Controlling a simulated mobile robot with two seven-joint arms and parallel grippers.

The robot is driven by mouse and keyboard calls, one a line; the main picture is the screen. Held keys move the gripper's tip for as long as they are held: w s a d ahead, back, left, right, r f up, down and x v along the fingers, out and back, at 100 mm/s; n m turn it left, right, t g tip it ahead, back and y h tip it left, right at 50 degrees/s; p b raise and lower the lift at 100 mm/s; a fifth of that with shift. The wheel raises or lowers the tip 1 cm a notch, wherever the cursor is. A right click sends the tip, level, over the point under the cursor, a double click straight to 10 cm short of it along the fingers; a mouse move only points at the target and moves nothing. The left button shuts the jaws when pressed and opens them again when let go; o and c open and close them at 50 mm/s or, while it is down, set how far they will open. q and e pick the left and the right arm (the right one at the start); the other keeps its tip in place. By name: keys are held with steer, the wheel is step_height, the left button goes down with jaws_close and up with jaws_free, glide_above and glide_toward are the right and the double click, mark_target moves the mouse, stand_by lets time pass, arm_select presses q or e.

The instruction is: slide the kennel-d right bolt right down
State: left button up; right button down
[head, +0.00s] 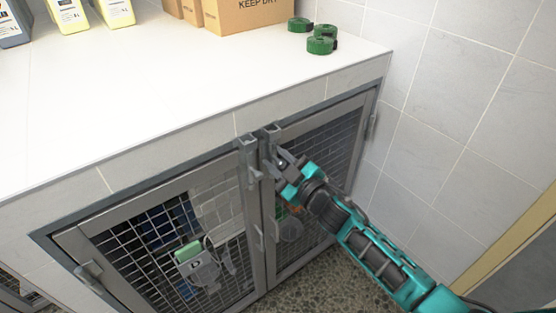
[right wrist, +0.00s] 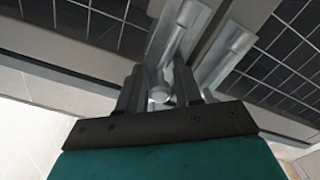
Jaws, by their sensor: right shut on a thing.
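Two grey bolts stand side by side at the top where two mesh doors meet: a left one (head: 248,151) and a right one (head: 269,143). My right gripper (head: 281,162) is at the right bolt, coming from the right. In the right wrist view, my right gripper (right wrist: 159,95) is shut on a small round knob (right wrist: 160,94), with bolt bars just behind it. The fingers hide part of the bolt. My left gripper is not in view.
A white counter (head: 170,90) lies above the doors, holding bottles (head: 67,14), cardboard boxes (head: 245,15) and green rolls (head: 321,42). A tiled wall (head: 455,110) stands close on the right. Speckled floor (head: 300,280) shows below.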

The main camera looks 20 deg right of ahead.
arm_select(q)
steer(key=b, duration=0.1)
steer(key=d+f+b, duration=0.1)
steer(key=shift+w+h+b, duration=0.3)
steer(key=shift+b, duration=0.05)
arm_select(e)
step_height(320, 180, down, 4)
steer(key=shift+s+r, duration=0.1)
steer(key=c, duration=1)
jaws_free()
steer(key=shift+r, duration=0.1)
arm_select(q)
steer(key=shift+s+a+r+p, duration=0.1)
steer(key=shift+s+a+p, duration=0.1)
steer(key=shift+p, duration=0.35)
arm_select(e)
steer(key=v, duration=1.3)
